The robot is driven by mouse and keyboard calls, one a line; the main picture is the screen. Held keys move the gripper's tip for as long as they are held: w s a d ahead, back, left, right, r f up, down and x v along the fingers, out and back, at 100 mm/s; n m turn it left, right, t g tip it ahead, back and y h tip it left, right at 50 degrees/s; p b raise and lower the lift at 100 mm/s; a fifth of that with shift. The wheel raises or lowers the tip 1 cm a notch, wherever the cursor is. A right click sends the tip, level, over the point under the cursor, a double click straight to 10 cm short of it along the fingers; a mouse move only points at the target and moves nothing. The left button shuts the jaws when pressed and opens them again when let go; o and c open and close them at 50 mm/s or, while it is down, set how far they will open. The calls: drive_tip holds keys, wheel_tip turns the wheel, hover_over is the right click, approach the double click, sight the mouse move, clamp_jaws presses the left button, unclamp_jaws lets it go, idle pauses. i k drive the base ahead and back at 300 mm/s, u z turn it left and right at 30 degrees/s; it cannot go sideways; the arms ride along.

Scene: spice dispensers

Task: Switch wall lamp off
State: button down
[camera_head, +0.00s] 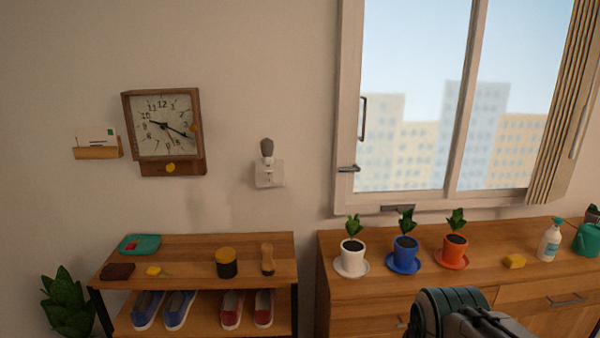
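The wall lamp (267,149) is a small fixture with a grey, rounded top on a white neck. It is plugged into or mounted on a white wall plate (270,174), between the clock and the window. No glow shows on its grey top. I cannot make out a separate switch on it at this size. Part of my arm shows at the bottom edge, right of centre, in front of the drawer cabinet. My gripper's fingers are not visible, and nothing of mine is near the lamp.
A wooden clock (164,130) and a letter holder (98,152) hang left. Below stands a shoe shelf (200,250) with shoes, a jar (226,263) and a brush (267,258). A cabinet (480,262) at right carries potted plants (405,250) and a spray bottle (549,243). Wall around the lamp is clear.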

sight(269, 174)
drive_tip(key=z, duration=0.05)
drive_tip(key=i, duration=1)
drive_tip(key=u, duration=0.35)
